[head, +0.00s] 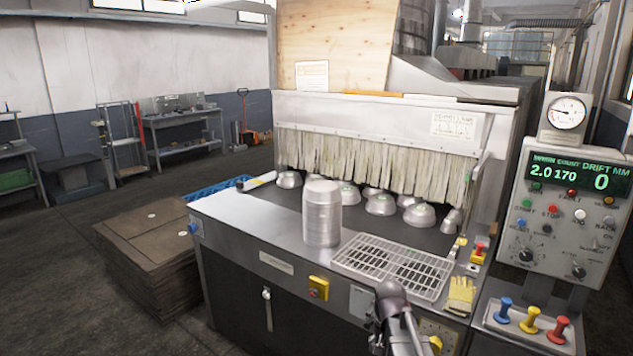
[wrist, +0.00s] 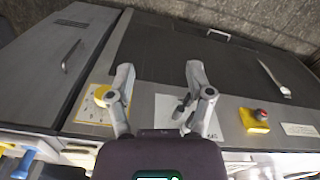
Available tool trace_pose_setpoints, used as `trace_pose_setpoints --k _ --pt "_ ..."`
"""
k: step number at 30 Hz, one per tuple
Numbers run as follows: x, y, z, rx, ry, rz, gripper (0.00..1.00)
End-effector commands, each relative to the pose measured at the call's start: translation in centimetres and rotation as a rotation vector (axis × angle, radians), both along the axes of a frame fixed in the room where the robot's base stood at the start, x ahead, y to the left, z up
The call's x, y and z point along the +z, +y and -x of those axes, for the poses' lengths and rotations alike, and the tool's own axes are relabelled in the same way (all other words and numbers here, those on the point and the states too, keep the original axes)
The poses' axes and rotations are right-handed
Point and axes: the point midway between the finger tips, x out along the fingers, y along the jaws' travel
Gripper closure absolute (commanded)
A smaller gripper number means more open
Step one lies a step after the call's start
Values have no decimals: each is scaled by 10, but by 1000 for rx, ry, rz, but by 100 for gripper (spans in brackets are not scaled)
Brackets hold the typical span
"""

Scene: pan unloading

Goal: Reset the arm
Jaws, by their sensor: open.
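My gripper (wrist: 160,82) shows in the wrist view with its two fingers spread apart and nothing between them. Beyond the fingers is the dark front of the machine cabinet (wrist: 180,50), with a white label (wrist: 172,108) just past the fingers. In the head view part of my arm (head: 393,300) rises at the bottom, in front of the machine's front edge. The fingers cannot be made out there. A tall stack of silver pans (head: 321,212) stands upright on the machine's metal table, apart from my arm.
Several silver pans (head: 381,204) lie upside down on the dark belt before the strip curtain (head: 375,157). A wire rack (head: 393,266) and yellow gloves (head: 461,295) lie near the front edge. A control panel (head: 567,215) stands right; stacked brown sheets (head: 150,250) lie left.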

Motion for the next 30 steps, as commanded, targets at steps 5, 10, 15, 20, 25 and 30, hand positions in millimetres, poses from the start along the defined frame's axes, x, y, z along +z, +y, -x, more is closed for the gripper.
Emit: trace_pose_setpoints --k 5,10,15,20,25,30 --pt "-23 5 62 165 0 0 33" --pt "-33 8 97 293 0 0 33" --pt "-36 9 108 343 0 0 33" --pt "-35 9 108 348 0 0 33" --pt "-35 9 108 347 1 0 33" --pt "-35 9 108 346 0 0 33"
